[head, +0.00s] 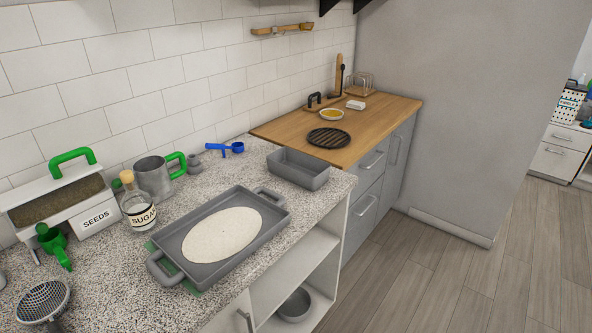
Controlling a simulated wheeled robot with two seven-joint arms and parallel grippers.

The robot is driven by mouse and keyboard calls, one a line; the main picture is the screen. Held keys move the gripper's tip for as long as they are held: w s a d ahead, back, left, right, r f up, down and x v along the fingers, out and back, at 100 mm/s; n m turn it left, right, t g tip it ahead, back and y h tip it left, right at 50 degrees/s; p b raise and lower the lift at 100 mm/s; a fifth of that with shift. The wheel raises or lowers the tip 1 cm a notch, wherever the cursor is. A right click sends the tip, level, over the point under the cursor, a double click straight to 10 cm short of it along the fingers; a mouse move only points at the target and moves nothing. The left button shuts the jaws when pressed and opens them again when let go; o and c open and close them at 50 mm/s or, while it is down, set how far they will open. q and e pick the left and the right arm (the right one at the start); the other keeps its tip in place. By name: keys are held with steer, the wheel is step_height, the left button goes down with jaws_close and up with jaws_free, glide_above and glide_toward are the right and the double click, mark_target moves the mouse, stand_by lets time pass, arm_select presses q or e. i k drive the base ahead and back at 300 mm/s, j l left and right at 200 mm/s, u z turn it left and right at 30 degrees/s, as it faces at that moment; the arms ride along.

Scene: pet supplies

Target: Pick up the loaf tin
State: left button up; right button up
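The loaf tin (299,174) is a plain grey rectangular pan with an open top. It sits upright on the speckled counter, near the counter's right end, and looks empty. It stands just behind and to the right of a larger grey tray, apart from the wooden worktop's black round rack. Neither of my grippers shows in the head view.
The grey tray (176,260) holds a flat pale dough oval (222,235). A sugar bottle (138,207), a metal jug (154,178), a seeds box (92,215) and a blue scoop (226,148) stand left. The wooden worktop (385,112) lies beyond. Floor is clear at right.

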mark_target(309, 173)
steer(key=i+l+u, duration=0.4)
steer(key=i, duration=0.2)
steer(key=i+l+u, duration=0.4)
steer(key=i+l, duration=0.15)
